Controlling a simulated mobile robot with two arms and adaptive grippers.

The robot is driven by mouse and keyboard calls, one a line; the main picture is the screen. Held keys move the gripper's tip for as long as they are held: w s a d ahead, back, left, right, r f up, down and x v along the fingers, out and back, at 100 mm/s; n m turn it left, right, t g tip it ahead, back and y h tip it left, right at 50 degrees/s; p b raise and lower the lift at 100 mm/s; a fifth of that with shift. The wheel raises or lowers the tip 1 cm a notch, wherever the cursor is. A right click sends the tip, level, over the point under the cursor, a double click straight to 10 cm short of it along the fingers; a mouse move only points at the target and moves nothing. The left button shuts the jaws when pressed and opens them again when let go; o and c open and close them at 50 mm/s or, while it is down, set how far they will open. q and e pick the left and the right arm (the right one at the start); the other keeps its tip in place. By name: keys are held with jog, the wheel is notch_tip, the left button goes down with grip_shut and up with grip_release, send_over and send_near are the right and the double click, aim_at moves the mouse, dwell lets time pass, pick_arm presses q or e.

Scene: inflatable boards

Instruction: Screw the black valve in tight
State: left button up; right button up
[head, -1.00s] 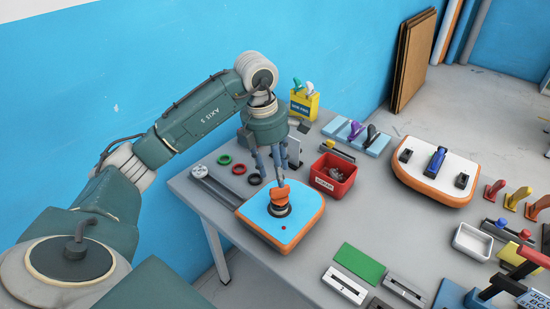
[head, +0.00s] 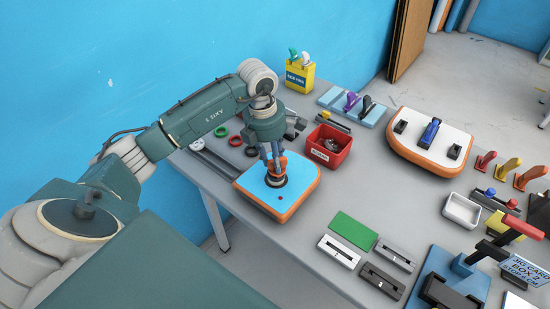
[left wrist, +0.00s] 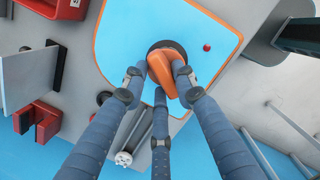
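The blue-topped board with an orange rim (head: 305,197) lies flat on the table. A dark round valve ring (head: 276,182) sits in its top, with an orange winged piece (head: 276,167) standing on it. My left gripper (head: 273,158) points down over this piece. In the left wrist view its three fingers (left wrist: 159,78) close in around the orange piece (left wrist: 163,70) and appear to touch it. The dark ring (left wrist: 153,52) shows only partly beneath it. The valve's thread and seating are hidden. My right gripper is not in view.
A red bin (head: 328,146) stands just behind the board. Green, red and black rings (head: 236,141) lie to its left. A white-topped board (head: 436,138) is at right. A green mat (head: 353,231) and grey slotted blocks lie in front; bare table separates them from the blue board.

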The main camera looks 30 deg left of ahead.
pick_arm(q)
jog(key=shift+d+r, duration=0.1)
jog(key=shift+d, duration=0.1)
grip_shut()
jog(key=shift+w+m+b, duration=0.15)
jog(key=shift+m+b, duration=0.5)
jog(key=shift+m, duration=0.05)
jog(key=shift+m+b, duration=0.35)
jog(key=shift+m, duration=0.35)
jog(key=shift+d+m, duration=0.1)
jog(key=shift+m, duration=0.2)
jog(key=shift+w, duration=0.1)
jog(key=shift+w+m+g+h+b, duration=0.1)
jog(key=shift+m+g+h+b, duration=0.2)
jog(key=shift+m+b, duration=0.7)
jog(key=shift+m, duration=0.7)
